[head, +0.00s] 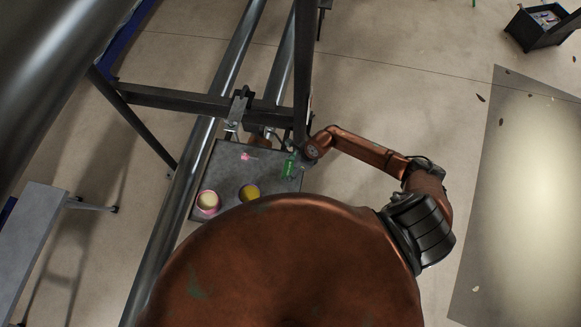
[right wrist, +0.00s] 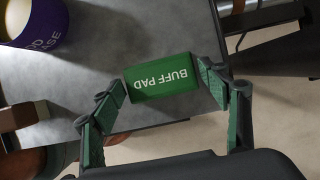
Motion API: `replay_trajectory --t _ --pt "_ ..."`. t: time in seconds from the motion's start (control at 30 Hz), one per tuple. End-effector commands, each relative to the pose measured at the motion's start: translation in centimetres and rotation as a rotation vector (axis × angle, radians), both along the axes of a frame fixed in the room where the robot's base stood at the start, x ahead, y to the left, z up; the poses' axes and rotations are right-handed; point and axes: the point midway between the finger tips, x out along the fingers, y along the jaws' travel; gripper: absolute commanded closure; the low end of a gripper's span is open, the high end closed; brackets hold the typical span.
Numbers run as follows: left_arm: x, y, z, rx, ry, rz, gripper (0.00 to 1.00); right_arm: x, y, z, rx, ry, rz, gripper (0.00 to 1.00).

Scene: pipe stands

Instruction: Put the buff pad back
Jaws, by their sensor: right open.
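The green buff pad (right wrist: 163,84) lies on a dark grey tabletop (right wrist: 110,40) near its edge in the right wrist view, its white lettering upside down. My right gripper (right wrist: 164,76) is open, with one green-padded finger on each side of the pad. The fingertips are close to the pad's ends; I cannot tell whether they touch. In the head view a small green patch (head: 289,166) shows at the table's right side by my right arm; pad and fingers are hard to separate there. My left gripper is not in view.
A purple can with a yellow inside (right wrist: 36,20) stands near the pad. In the head view, a pink-rimmed container (head: 208,202) and a pink item (head: 246,156) are on the table. Steel pipes (head: 182,210) and a dark frame (head: 180,101) run close by.

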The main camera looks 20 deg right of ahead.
Motion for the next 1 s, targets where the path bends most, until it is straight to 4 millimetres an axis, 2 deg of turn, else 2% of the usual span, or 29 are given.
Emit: replay_trajectory --t 0.07,0.37,0.67,1.0 --pt "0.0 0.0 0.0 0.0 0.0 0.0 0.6 0.0 0.0 0.0 0.0 0.0 0.0 0.31" --pt "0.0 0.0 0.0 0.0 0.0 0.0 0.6 0.0 0.0 0.0 0.0 0.0 0.0 0.11" --pt "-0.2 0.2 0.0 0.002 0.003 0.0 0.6 0.0 0.0 0.0 0.0 0.0 0.0 0.11" --pt "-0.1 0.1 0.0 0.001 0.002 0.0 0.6 -0.3 -0.5 1.4 -0.001 -0.001 0.0 0.11"
